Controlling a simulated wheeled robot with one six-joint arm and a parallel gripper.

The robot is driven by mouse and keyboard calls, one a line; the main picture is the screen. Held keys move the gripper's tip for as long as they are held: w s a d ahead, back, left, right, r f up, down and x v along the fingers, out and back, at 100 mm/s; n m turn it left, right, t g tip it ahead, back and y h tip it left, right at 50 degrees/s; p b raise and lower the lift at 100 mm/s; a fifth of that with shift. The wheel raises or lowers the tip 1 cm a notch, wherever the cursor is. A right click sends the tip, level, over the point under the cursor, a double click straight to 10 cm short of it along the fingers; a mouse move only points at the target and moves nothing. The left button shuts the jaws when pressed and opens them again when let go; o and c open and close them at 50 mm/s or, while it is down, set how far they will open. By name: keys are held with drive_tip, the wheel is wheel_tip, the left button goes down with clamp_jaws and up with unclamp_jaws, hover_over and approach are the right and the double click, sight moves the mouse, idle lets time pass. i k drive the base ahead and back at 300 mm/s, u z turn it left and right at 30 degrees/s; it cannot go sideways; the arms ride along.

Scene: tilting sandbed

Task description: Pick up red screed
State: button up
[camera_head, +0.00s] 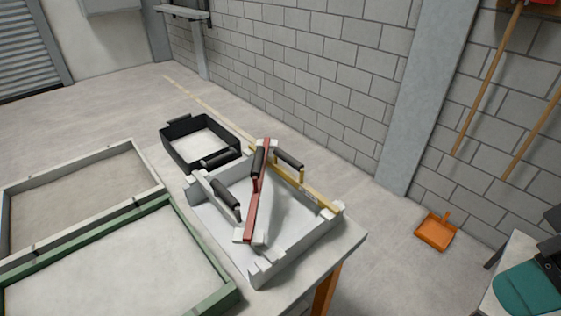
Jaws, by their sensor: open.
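The red screed (251,213) is a long, narrow red bar with a dark grip (258,162) near its far end. It lies diagonally across a white tray (292,245) on the table, its near end over a white block at the tray's front. A yellow screed (319,197) with a dark grip (288,159) lies along the tray's right side, close to the red one's far end. Another dark grip (226,199) sits at the tray's left side. My gripper is not in view.
A black box (176,155) with pale contents stands behind the white tray. A green-framed sandbed (206,250) and a pale-framed one (150,169) lie to the left. An orange dustpan (436,231) is on the floor at right, with a teal item (528,290) nearby. Open floor surrounds the table's right side.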

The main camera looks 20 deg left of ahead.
sight(248, 235)
drive_tip(key=u, duration=0.35)
drive_tip(key=i, duration=0.85)
drive_tip(key=u, duration=0.6)
